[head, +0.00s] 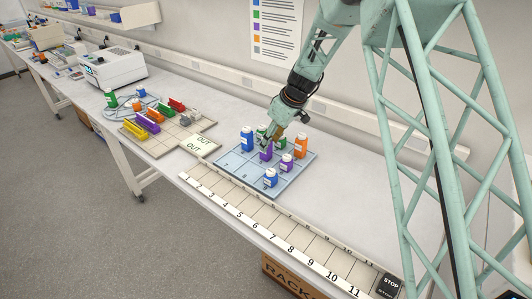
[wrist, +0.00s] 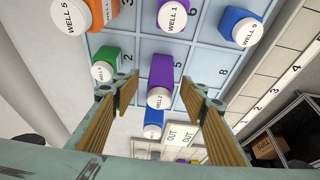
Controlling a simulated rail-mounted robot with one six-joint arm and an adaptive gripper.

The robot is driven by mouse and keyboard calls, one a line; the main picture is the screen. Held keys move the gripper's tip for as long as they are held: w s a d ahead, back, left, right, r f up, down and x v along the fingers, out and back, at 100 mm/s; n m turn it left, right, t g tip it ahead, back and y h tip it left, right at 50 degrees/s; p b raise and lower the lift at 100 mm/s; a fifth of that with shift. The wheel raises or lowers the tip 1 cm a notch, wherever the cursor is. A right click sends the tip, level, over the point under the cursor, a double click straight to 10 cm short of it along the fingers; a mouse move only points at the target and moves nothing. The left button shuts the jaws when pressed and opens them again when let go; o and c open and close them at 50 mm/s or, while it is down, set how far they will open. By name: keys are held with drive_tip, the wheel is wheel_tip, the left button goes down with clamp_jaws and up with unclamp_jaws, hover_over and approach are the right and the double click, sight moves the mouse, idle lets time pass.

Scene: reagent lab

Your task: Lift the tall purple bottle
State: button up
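The tall purple bottle (head: 266,153) stands upright on the pale blue grid tray (head: 233,166). Its white cap reads WELL 2 in the wrist view, where the purple body (wrist: 162,72) also shows. My gripper (head: 271,141) is over this bottle, pointing down. In the wrist view, my gripper (wrist: 158,91) is open, with one finger on each side of the bottle and a visible gap on both sides. Nothing is held. A shorter purple bottle (head: 286,163) stands nearer the front of the tray, with a cap marked WELL 1 (wrist: 172,17).
A green bottle (wrist: 105,62) and a blue bottle (head: 247,139) stand close to the gripped area. An orange bottle (head: 301,146) and a short blue bottle (head: 271,178) share the tray. A numbered rack (head: 262,232) lies in front; bench to the right is clear.

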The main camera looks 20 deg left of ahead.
drive_tip(key=shift+x, duration=2.6)
drive_tip(key=shift+c, duration=0.5)
drive_tip(key=c, duration=0.8)
